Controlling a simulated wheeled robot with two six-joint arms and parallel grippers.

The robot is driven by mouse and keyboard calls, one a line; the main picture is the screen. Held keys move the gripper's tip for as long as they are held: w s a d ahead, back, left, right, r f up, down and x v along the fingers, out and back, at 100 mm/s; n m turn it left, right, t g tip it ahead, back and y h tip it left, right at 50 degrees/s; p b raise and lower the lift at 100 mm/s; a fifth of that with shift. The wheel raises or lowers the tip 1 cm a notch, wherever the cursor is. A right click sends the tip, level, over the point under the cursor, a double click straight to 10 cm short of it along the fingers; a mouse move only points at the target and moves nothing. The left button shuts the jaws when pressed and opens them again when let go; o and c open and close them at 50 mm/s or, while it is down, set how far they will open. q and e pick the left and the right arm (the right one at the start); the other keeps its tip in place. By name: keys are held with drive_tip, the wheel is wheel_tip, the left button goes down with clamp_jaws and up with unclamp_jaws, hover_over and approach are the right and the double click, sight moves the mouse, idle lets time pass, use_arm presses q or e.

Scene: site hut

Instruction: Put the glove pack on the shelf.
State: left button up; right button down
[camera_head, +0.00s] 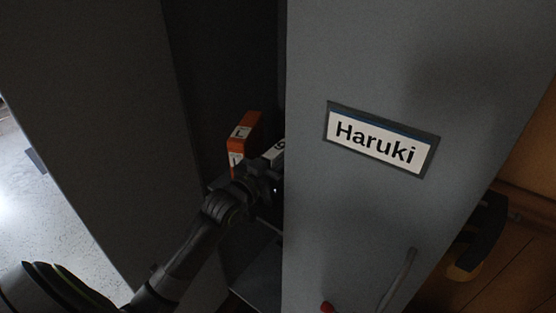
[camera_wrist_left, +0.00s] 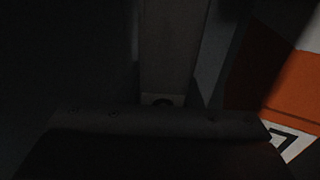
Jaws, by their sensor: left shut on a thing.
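My left gripper (camera_head: 265,182) reaches into the open locker and is shut on a pale grey-white pack with a dark printed mark (camera_head: 278,152), which I take to be the glove pack. The door edge hides much of it, and the print cannot be read for sure. In the left wrist view, a dim grey upright shape (camera_wrist_left: 172,45) is in the middle, too dark to make out well. The locker shelf (camera_head: 218,183) shows only in part, below the pack; contact between them cannot be told. My right gripper is not in view.
An orange box with white labels marked "L" (camera_head: 247,128) stands just left of the gripper inside the locker; its side fills the right of the wrist view (camera_wrist_left: 275,75). The open door with the "Haruki" plate (camera_head: 470,90) closely flanks the arm's right; a grey panel (camera_head: 100,120) flanks its left.

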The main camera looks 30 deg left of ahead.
use_arm(q)
drive_tip(key=shift+f, duration=0.2)
drive_tip(key=o, duration=1)
drive_tip(key=shift+r, duration=0.1)
drive_tip(key=shift+r, duration=0.15)
drive_tip(key=shift+s, duration=0.2)
drive_tip(key=s+a+b, duration=0.1)
drive_tip(key=s+b, duration=0.1)
drive_tip(key=s, duration=0.9)
drive_tip(key=shift+s+a, duration=0.3)
drive_tip(key=shift+a, duration=0.05)
